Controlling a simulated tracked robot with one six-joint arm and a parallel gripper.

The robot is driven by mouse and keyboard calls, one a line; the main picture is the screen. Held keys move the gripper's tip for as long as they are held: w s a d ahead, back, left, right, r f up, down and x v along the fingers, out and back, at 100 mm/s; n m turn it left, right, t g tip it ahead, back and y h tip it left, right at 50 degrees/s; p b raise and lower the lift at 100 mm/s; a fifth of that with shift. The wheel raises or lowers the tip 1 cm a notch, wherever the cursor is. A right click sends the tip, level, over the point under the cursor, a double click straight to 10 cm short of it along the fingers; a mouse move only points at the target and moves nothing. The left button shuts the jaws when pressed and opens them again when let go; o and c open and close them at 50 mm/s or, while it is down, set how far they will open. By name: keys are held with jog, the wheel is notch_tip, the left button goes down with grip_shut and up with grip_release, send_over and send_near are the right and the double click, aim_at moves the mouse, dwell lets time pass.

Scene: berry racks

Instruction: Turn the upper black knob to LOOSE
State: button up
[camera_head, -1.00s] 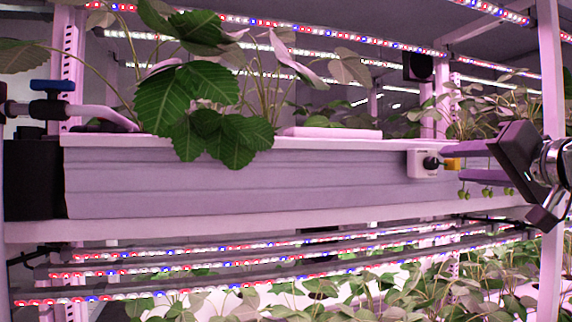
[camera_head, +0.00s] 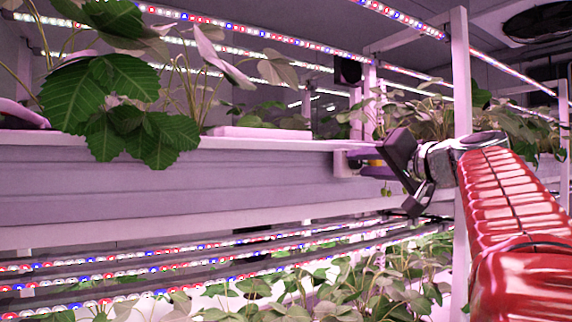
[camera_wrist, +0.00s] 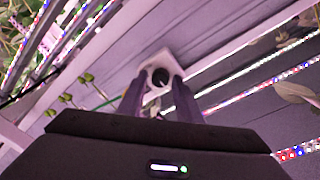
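A round black knob (camera_wrist: 160,77) with a small pale mark sits on a white square plate (camera_wrist: 158,62) in the wrist view. The plate also shows at the right end of the long pale trough in the head view (camera_head: 340,162). My gripper (camera_wrist: 158,82) is open, its two fingers apart on either side of the knob. I cannot tell whether they touch it. In the head view my gripper (camera_head: 356,163) is at the plate and hides the knob. Only one knob shows. The LOOSE label cannot be read.
The long trough (camera_head: 180,185) holds leafy plants (camera_head: 130,95) above it. Several small green berries (camera_wrist: 67,98) hang near my gripper at left in the wrist view. A white rack post (camera_head: 461,90) stands close beside my arm. LED strips run above and below.

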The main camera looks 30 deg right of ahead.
grip_shut()
jog(key=shift+m, duration=0.6)
jog(key=shift+o, duration=1.3)
grip_release()
jog(key=s+a, duration=0.1)
jog(key=s, duration=1.2)
jog(key=shift+s, duration=0.4)
